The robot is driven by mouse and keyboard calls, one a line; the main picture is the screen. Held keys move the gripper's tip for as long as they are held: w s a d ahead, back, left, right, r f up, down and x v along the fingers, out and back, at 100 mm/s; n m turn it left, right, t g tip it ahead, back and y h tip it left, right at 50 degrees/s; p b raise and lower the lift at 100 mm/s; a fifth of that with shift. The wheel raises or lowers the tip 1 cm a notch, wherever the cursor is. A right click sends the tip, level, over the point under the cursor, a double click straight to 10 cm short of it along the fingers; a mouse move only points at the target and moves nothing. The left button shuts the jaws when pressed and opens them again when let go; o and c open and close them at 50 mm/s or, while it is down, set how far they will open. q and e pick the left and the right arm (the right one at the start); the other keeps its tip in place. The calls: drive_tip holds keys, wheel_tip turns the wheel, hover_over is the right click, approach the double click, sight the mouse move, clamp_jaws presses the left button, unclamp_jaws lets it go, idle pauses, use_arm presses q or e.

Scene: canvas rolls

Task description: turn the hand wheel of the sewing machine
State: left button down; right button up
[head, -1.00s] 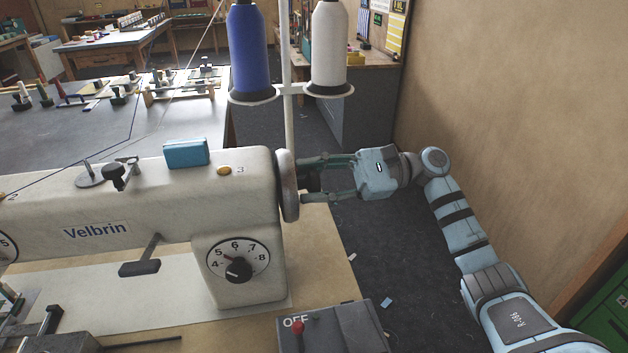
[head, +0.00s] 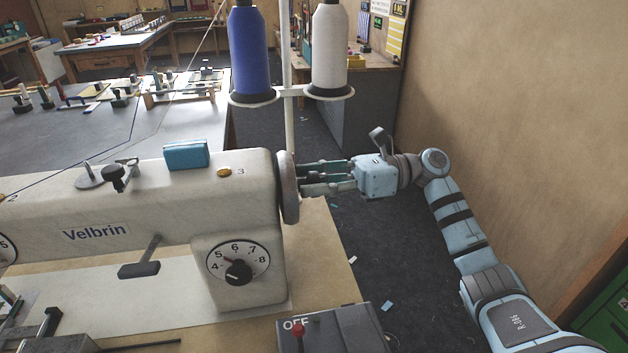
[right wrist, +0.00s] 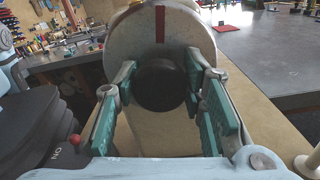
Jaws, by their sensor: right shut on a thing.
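The cream sewing machine (head: 130,215) fills the left of the head view. Its grey hand wheel (head: 287,188) is at its right end, seen edge-on. My right gripper (head: 303,179) reaches in from the right, with its fingers against the wheel's outer side. In the right wrist view the wheel face (right wrist: 120,48) is front-on, with a red mark (right wrist: 160,22) at the top. The green-padded fingers (right wrist: 160,88) are shut on the wheel's dark round hub (right wrist: 160,84), one on each side. My left gripper is out of view.
A switch box (head: 340,330) with a red lever stands at the front right of the machine. A blue thread cone (head: 248,52) and a white one (head: 329,48) stand behind the wheel. A plain wall (head: 510,110) is to the right of my arm.

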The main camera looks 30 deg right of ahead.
drive_tip(key=m+p, duration=0.2)
drive_tip(key=m, duration=0.3)
drive_tip(key=shift+m, duration=0.3)
drive_tip(key=m+p, duration=0.3)
drive_tip(key=m, duration=0.2)
drive_tip(key=shift+w, duration=0.1)
drive_tip(key=m+p, duration=0.4)
drive_tip(key=m, duration=0.2)
drive_tip(key=shift+m, duration=0.4)
drive_tip(key=m, duration=0.1)
drive_tip(key=m+p, duration=0.2)
drive_tip(key=m, duration=0.1)
drive_tip(key=shift+f, duration=0.25)
drive_tip(key=o, duration=1.1)
drive_tip(key=shift+o, duration=0.2)
drive_tip(key=shift+d, duration=0.1)
